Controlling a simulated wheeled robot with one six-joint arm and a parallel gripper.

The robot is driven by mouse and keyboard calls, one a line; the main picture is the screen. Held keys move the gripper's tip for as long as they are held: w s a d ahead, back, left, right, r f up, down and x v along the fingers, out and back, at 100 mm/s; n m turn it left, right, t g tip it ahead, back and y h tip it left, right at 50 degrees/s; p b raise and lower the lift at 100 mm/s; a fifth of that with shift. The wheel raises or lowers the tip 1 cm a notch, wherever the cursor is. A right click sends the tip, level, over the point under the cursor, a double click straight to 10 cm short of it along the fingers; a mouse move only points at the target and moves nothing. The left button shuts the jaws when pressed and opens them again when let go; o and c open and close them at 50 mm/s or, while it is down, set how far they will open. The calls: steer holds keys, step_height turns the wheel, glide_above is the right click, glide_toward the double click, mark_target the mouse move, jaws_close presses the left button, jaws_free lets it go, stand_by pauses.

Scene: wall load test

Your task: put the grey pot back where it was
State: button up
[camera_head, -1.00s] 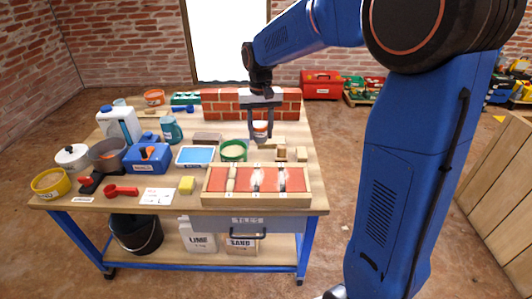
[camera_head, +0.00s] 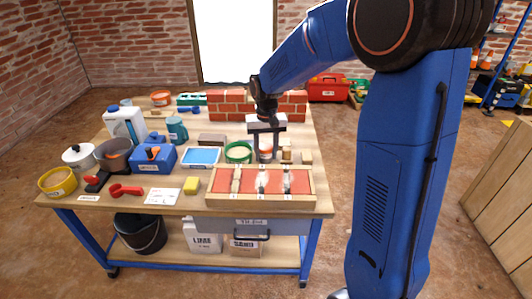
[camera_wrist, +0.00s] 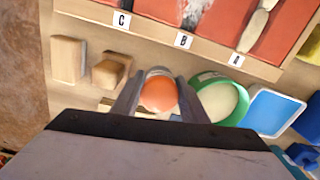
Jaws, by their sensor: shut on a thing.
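A small grey pot (camera_wrist: 158,94) with an orange inside or top is between my gripper's fingers (camera_wrist: 152,98) in the wrist view. In the head view my gripper (camera_head: 265,148) points straight down, shut on the small pot (camera_head: 265,156), whose orange part shows. The pot is upright, low over the workbench (camera_head: 150,200), between a green-rimmed tub (camera_head: 238,153) and small wooden blocks (camera_head: 305,157). I cannot tell whether its base touches the bench top. Its sides are partly hidden by the fingers.
The wood-framed red panel tray (camera_head: 262,203) is in front, and the brick wall piece (camera_head: 293,105) behind. A blue tray (camera_head: 200,157) lies left of the green-rimmed tub.

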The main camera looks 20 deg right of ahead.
mark_target(267, 148)
steer(key=shift+f, duration=0.1)
steer(key=o, duration=0.8)
step_height(267, 148, up, 12)
steer(key=shift+r, duration=0.1)
steer(key=s+d+r+t, duration=0.1)
steer(key=s+d+r, duration=0.1)
steer(key=s, duration=0.6)
steer(key=s+d+r+t, duration=0.1)
steer(key=s+d+r, duration=0.1)
steer(key=s, duration=0.6)
steer(key=s+d+f+n+t, duration=0.1)
steer(key=s+f, duration=0.1)
steer(key=s, duration=0.6)
steer(key=s+d+f+t, duration=0.1)
steer(key=s+d+f, duration=0.1)
steer(key=s, duration=0.7)
steer(key=shift+f+n+t, duration=0.4)
steer(key=shift+f, duration=0.3)
